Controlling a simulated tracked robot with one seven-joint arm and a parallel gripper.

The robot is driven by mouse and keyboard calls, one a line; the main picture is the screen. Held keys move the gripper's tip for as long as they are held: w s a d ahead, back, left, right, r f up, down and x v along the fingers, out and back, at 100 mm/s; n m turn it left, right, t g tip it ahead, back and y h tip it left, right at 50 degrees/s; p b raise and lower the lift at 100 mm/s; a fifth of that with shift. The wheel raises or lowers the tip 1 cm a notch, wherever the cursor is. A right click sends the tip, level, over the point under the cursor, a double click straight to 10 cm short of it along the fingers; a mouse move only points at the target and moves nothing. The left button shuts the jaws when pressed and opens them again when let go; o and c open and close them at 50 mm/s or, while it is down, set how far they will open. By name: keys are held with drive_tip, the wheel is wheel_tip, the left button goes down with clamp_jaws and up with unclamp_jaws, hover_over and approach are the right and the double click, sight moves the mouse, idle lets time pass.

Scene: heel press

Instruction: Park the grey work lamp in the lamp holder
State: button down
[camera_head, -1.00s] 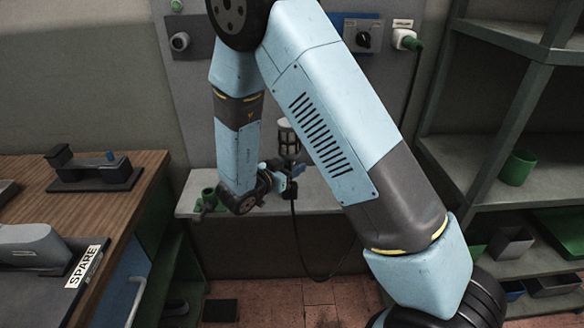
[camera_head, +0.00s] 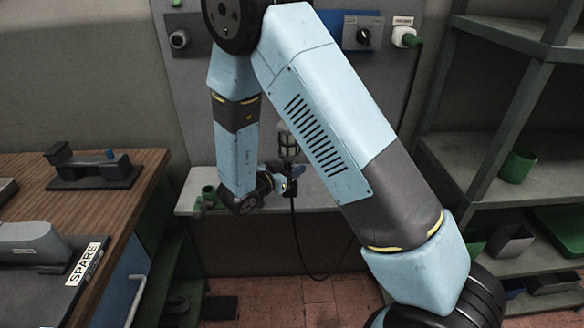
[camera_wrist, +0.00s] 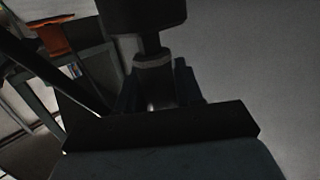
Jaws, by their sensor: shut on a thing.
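The grey work lamp (camera_head: 287,142) has a caged head and stands roughly upright above the narrow wall shelf, partly hidden by my arm. A dark cable hangs below it in a loop. My gripper (camera_head: 288,176) is shut on the lamp below its head. In the wrist view, my gripper (camera_wrist: 162,88) is closed around the lamp's grey neck, with the dark lamp (camera_wrist: 140,16) at the top. A green fitting (camera_head: 208,196) sits at the shelf's left end, left of my gripper. I cannot tell whether it is the lamp holder.
The narrow wall shelf (camera_head: 320,196) runs behind my arm. A wooden bench (camera_head: 120,208) with a dark clamp-like device (camera_head: 95,170) is at left. Grey shelving (camera_head: 480,190) with a green cup (camera_head: 517,166) is at right. A switch panel (camera_head: 362,33) is on the wall.

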drive_tip(key=shift+f, duration=0.3)
idle(0.4)
drive_tip(key=c, duration=0.6)
unclamp_jaws()
drive_tip(key=shift+c, duration=0.2)
drive_tip(key=shift+s, duration=0.1)
drive_tip(key=v, duration=1.3)
drive_tip(key=shift+s+a, duration=0.2)
drive_tip(key=shift+a, duration=0.1)
